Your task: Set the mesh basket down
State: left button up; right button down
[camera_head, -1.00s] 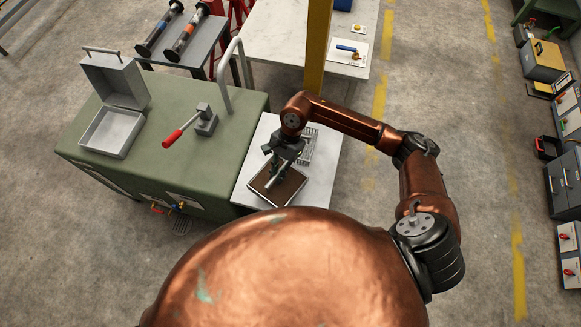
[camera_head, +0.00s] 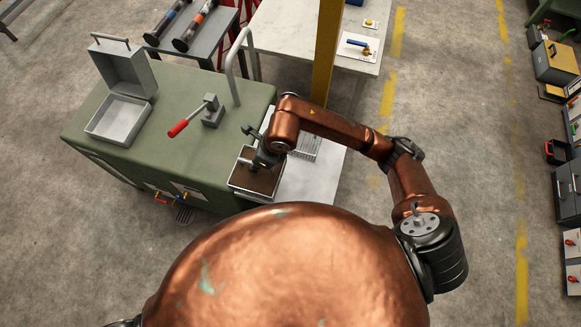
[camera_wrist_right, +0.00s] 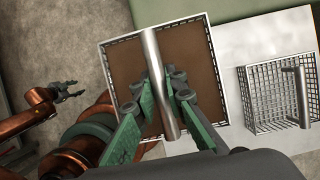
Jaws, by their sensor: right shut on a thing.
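The held mesh basket (camera_head: 250,193) has a pale rim, a dark mesh wall and a brown inside. It also shows in the right wrist view (camera_wrist_right: 217,75), with a grey bar handle (camera_wrist_right: 152,50) across it. My right gripper (camera_head: 262,162) is shut on that handle, its green and black fingers (camera_wrist_right: 162,88) on either side of the bar. In the head view the basket overlaps the green bench's right edge and the white table's left side. Its height above them cannot be told. My left gripper (camera_wrist_right: 70,92) is small in the right wrist view, fingers apart and empty.
A second, empty mesh basket (camera_wrist_right: 278,95) with a handle stands on the white table (camera_head: 310,185). The green bench (camera_head: 170,90) carries a red-handled lever (camera_head: 195,115) and an open metal box (camera_head: 118,120). A yellow post (camera_head: 327,50) rises behind my right arm.

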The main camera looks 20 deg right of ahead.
jog(key=d+f, duration=0.1)
jog(key=d, duration=0.1)
jog(key=d+f, duration=0.1)
jog(key=d, duration=0.1)
jog(key=d+f, duration=0.1)
jog(key=d, duration=0.1)
jog(key=shift+s+d, duration=0.3)
jog(key=d+f, duration=0.1)
jog(key=f, duration=0.1)
jog(key=d+f, duration=0.1)
jog(key=shift+d+f+p, duration=0.3)
jog(key=shift+d+f, duration=0.3)
jog(key=shift+f, duration=0.6)
jog(key=shift+d+f, duration=0.25)
jog(key=shift+f, duration=0.5)
jog(key=shift+d+f, duration=0.2)
jog(key=shift+f, duration=0.6)
jog(key=c, duration=2.4)
grip_release()
jog(key=shift+s, duration=0.1)
jog(key=o, duration=0.4)
jog(key=shift+o, duration=0.2)
jog(key=v, duration=1.2)
